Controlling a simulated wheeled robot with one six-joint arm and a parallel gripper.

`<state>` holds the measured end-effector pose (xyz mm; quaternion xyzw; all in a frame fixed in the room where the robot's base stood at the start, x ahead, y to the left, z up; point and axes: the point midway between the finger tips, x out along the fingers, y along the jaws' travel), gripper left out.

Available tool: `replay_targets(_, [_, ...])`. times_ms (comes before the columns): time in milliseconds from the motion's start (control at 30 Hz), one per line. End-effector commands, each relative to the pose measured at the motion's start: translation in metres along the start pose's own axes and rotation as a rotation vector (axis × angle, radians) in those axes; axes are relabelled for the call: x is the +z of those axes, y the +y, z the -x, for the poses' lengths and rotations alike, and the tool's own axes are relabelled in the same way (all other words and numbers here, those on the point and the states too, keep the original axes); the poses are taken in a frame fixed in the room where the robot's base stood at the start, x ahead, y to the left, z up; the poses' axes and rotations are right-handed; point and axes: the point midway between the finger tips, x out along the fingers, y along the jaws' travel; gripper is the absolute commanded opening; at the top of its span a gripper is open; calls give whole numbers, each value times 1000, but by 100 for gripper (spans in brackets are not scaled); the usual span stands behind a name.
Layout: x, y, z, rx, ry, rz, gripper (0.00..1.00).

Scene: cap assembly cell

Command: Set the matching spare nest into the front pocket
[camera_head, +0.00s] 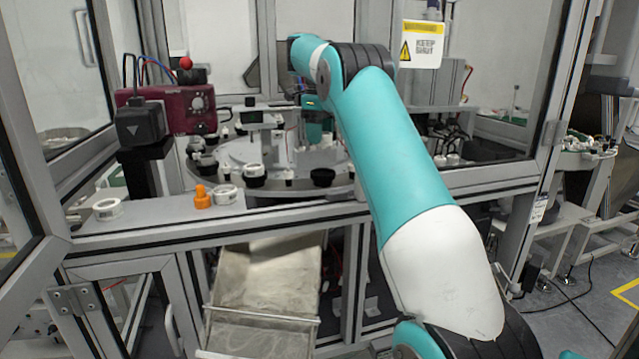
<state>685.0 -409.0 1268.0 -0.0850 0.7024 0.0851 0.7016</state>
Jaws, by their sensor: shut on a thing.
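My gripper (316,155) is at the far end of my teal arm, over the round dial table (215,178) inside the cell. It is small and partly hidden by my wrist. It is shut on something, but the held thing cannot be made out. Nests stand around the dial's rim: a white-topped one with a black base (254,172) at the front, and a black one (322,177) to its right, just below my gripper. I cannot tell which pocket is empty.
An orange knobbed piece (202,197) stands on the ledge between the white rings. A dark red device (180,108) on a black post stands left of the dial. Frame posts flank the opening. A metal chute (265,285) lies below the ledge. A warning sign (421,44) hangs at upper right.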

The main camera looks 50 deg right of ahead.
Motion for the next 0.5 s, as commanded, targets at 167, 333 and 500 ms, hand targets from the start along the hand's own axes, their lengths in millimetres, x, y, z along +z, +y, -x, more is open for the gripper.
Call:
replay_targets(167, [-2,-2,-34,-1,-1,-5,28])
replay_targets(333, [-2,-2,-43,0,0,-6,28])
replay_targets(500, [-3,-3,-68,0,0,-7,28])
